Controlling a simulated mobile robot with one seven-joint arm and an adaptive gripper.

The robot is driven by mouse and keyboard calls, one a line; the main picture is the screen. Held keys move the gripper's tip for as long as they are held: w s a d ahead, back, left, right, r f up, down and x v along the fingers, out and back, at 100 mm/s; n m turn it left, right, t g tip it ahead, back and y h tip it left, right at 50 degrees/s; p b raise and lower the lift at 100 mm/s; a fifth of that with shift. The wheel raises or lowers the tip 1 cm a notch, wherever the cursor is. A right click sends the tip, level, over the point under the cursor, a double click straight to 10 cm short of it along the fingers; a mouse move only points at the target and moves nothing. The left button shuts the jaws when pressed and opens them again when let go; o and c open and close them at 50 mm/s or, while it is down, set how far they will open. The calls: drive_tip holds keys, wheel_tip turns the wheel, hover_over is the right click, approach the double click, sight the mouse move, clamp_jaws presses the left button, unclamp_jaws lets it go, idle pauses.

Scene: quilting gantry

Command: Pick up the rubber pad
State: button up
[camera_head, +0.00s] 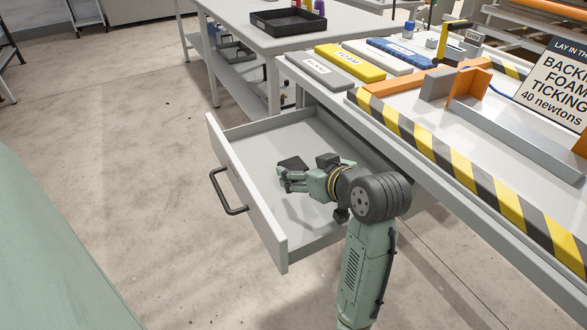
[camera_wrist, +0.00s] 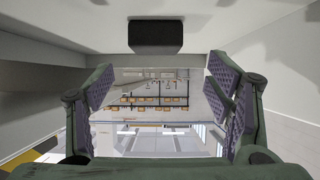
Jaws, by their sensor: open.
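The rubber pad, a small dark block (camera_head: 293,163), lies on the floor of the open drawer (camera_head: 235,178). In the wrist view the pad (camera_wrist: 155,36) shows as a black block at the top centre, with the drawer floor above and around it. My gripper (camera_head: 283,181) is inside the drawer, low and roughly level, with its fingers close beside the pad. In the wrist view my gripper (camera_wrist: 161,85) has its two padded fingers wide apart, with nothing between them. The pad lies between their lines but toward the picture's top. I cannot tell whether any finger touches it.
The drawer's front panel with its black handle (camera_head: 228,195) and its side walls surround my gripper. The worktop with a striped edge (camera_head: 465,170) overhangs at right, bearing grey, yellow and blue pads and an orange fixture. Open floor (camera_head: 140,150) lies to the left.

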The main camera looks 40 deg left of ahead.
sight(294, 166)
drive_tip(key=shift+w+d+f+x, duration=0.1)
drive_tip(key=shift+x, duration=1.4)
drive_tip(key=shift+w+d+f+x, duration=0.1)
drive_tip(key=shift+x, duration=1.4)
drive_tip(key=shift+c, duration=0.4)
drive_tip(key=c, duration=1.2)
